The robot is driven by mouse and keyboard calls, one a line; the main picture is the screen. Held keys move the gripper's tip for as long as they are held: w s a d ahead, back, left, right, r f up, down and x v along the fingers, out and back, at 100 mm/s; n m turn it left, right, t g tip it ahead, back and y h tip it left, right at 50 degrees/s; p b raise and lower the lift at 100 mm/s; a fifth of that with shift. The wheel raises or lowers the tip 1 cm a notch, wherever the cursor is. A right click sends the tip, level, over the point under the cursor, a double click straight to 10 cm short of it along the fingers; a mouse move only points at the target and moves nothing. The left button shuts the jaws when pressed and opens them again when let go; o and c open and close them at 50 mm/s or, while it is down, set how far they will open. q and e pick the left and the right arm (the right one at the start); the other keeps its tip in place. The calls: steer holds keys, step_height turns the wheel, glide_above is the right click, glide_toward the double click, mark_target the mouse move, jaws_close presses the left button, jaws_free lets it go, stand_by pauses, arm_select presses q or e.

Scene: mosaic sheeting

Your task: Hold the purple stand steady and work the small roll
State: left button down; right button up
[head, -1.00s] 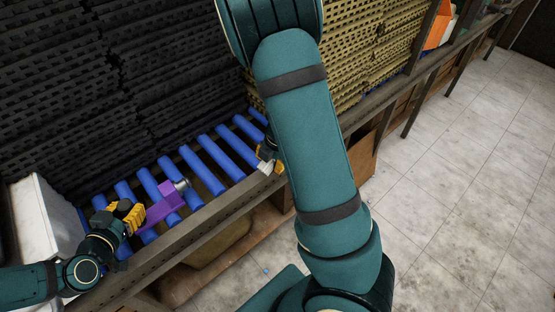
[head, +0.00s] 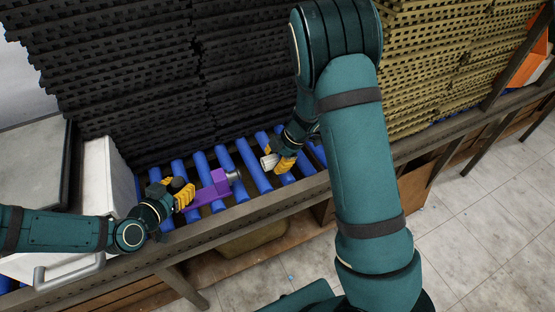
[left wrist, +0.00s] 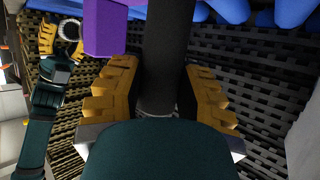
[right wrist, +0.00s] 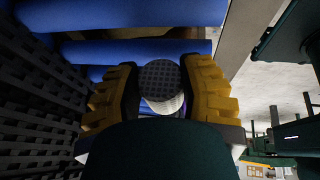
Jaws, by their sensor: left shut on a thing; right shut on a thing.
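The purple stand (head: 212,192) lies over the blue rollers in the head view, with a grey metal stub (head: 234,176) at its right end. My left gripper (head: 184,194) is shut at its left end. In the left wrist view, a thick dark cylinder (left wrist: 166,60) runs between the left fingers, beside a purple block of the stand (left wrist: 103,28). My right gripper (head: 282,163) is shut on the small roll (head: 268,162), right of the stub and apart from it. In the right wrist view, the small roll shows a dark dotted end (right wrist: 158,76) and a pale side.
Blue rollers (head: 247,165) form the bed under both grippers. Stacked dark slatted sheets (head: 110,75) stand behind, with yellowish stacks (head: 430,70) to the right. A white box (head: 102,175) stands at left. A dark rail (head: 270,215) edges the front.

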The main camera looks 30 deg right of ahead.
steer(key=shift+a, duration=2.8)
steer(key=shift+a, duration=0.9)
steer(key=shift+a, duration=0.7)
steer(key=shift+a, duration=0.35)
steer(key=shift+a, duration=0.35)
steer(key=shift+a, duration=0.25)
steer(key=o, duration=1.2)
